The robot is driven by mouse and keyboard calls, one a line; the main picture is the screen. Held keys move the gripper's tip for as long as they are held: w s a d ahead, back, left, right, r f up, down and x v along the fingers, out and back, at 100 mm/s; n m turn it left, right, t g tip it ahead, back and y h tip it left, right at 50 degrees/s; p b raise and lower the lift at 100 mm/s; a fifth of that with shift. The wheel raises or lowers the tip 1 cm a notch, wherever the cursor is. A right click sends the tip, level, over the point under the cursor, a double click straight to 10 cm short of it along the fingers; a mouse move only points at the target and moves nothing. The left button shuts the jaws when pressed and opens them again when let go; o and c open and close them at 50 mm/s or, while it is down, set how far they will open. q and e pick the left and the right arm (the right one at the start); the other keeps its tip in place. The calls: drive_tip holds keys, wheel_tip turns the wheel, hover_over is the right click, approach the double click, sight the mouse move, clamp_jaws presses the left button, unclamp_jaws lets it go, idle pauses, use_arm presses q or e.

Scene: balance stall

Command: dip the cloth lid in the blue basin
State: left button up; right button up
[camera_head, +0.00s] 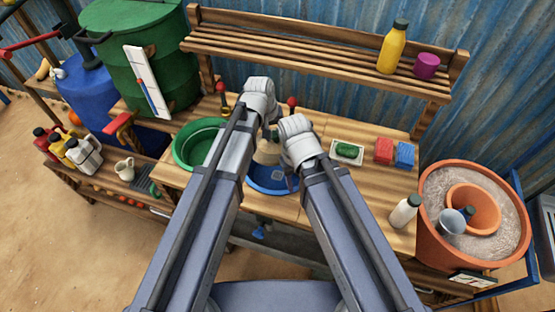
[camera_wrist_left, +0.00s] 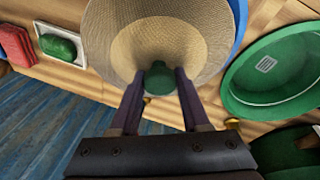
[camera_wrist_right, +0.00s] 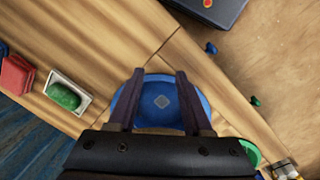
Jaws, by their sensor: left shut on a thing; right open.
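The cloth lid (camera_wrist_left: 185,35) is a beige woven cone with a green knob (camera_wrist_left: 158,80). My left gripper (camera_wrist_left: 158,74) is shut on that knob. In the head view the lid (camera_head: 267,153) shows between my two arms, over the back of the blue basin (camera_head: 270,185); its height above the basin is hard to tell. In the left wrist view the lid hides most of the basin, leaving a blue arc (camera_wrist_left: 241,20). My right gripper (camera_wrist_right: 160,76) is open and empty, with the blue basin (camera_wrist_right: 160,108) beyond its fingers in the right wrist view.
A green basin (camera_head: 182,150) stands left of the blue one. A green soap on a dish (camera_head: 347,152), a red block (camera_head: 383,151), a blue block (camera_head: 404,155) and a white bottle (camera_head: 404,212) are on the right. A slatted shelf (camera_head: 300,58) runs behind.

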sight(277, 132)
use_arm(q)
drive_tip(key=shift+r+p, duration=2.05)
drive_tip(key=shift+r, duration=0.05)
drive_tip(key=shift+f, duration=0.1)
